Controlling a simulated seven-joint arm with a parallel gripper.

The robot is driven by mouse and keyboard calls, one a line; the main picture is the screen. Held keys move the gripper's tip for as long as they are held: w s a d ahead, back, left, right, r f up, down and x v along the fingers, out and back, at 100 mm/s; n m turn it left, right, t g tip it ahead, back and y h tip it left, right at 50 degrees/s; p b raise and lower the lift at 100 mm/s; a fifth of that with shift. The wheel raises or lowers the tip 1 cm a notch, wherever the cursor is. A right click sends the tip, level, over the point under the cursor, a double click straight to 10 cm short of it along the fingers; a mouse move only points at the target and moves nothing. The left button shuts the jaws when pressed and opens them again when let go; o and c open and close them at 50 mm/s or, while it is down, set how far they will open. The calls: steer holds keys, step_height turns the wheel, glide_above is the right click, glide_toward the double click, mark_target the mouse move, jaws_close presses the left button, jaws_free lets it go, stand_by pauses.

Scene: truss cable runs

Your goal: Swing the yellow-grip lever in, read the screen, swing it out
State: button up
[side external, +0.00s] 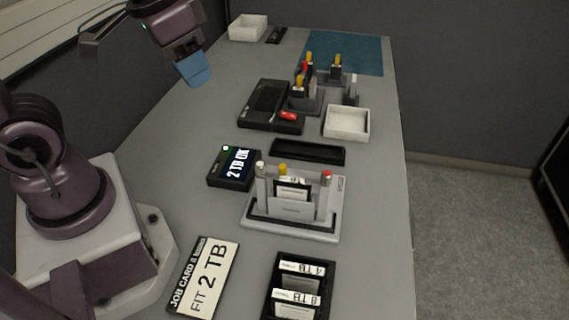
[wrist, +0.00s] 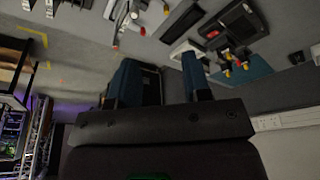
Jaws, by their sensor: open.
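The screen box (side external: 234,168) is black, shows "2 TB OK" in white and has a green light at its corner. Beside it stands the light grey dock (side external: 293,230), with a labelled drive upright between its posts. A yellow grip (side external: 283,168) shows behind the drive; its lever is mostly hidden, so I cannot tell its position. A red-tipped post (side external: 327,180) stands at the dock's right and a pale-tipped post (side external: 261,180) at its left. My gripper (side external: 194,82) has blue fingers, is above the table's far left and away from the dock. In the wrist view it is open and empty (wrist: 160,82).
A job card (side external: 205,279) reads "FIT 2 TB". A black rack (side external: 300,290) holds labelled drives at the front. Behind the dock are a black tray (side external: 307,152), a white tray (side external: 346,123), a black device (side external: 269,105) and yellow- and red-topped holders (side external: 305,96).

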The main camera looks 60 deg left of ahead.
steer(key=w+f+n+g, duration=0.1)
steer(key=w+f+g, duration=0.2)
steer(key=w+f, duration=0.3)
steer(key=n, duration=0.4)
glide_above(282, 166)
step_height(282, 166, down, 11)
step_height(282, 166, down, 12)
steer(key=shift+w+f, duration=0.1)
steer(key=shift+c, duration=0.3)
jaws_close()
steer(key=m, duration=0.1)
steer(key=d+m, duration=0.1)
steer(key=m, duration=0.3)
steer(key=shift+w+d, duration=0.25)
steer(key=shift+d, duration=0.05)
